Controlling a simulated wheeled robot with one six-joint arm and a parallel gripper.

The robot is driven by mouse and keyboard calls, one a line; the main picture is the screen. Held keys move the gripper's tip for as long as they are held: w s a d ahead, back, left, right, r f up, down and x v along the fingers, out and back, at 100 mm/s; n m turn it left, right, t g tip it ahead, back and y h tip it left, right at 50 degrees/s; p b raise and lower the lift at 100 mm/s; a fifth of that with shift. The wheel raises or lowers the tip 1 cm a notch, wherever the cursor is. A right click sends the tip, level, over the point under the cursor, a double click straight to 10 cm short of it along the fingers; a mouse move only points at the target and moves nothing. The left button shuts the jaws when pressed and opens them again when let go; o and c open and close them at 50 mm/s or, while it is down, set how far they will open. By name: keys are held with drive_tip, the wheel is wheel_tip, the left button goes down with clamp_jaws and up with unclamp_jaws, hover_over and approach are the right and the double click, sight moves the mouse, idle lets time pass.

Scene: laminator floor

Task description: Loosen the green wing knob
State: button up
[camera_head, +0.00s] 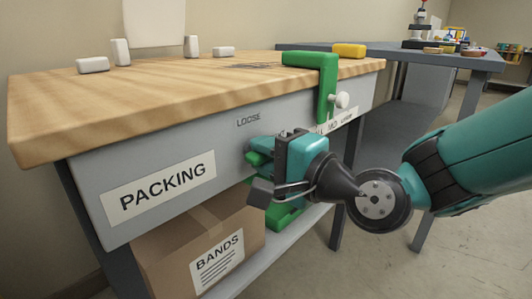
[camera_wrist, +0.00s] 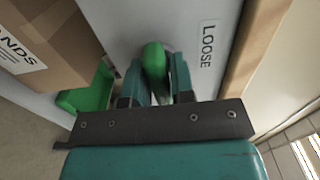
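The green wing knob (camera_head: 257,158) sits on the grey front panel of the packing bench, below the word LOOSE. In the head view my gripper (camera_head: 266,160) is at the knob and covers much of it. In the wrist view the knob (camera_wrist: 154,62) stands upright in the picture, between the two teal fingers of my gripper (camera_wrist: 157,80). The fingers are close in on both its sides and look shut on it. The knob's root at the panel is mostly hidden. The LOOSE label (camera_wrist: 207,45) is to the right of the knob in the wrist view.
A green clamp (camera_head: 327,85) with a white knob (camera_head: 342,100) hangs over the bench edge, right of my gripper. A BANDS carton (camera_head: 200,245) stands on the lower shelf. A green object (camera_head: 284,215) is below my gripper. White blocks (camera_head: 92,65) stand on the wooden top.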

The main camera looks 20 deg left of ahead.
clamp_jaws()
drive_tip(key=shift+n, duration=0.4)
drive_tip(key=n+b, duration=0.2)
drive_tip(key=n, duration=0.1)
drive_tip(key=shift+n, duration=0.3)
drive_tip(key=n+b, duration=0.3)
drive_tip(key=n, duration=0.1)
drive_tip(key=shift+f+n, duration=0.1)
drive_tip(key=shift+n, duration=0.2)
drive_tip(key=n+b, duration=0.4)
drive_tip(key=n, duration=0.1)
drive_tip(key=shift+s, duration=0.1)
drive_tip(key=shift+n+b, duration=1.25)
drive_tip(key=shift+n, duration=0.75)
drive_tip(key=shift+r, duration=0.2)
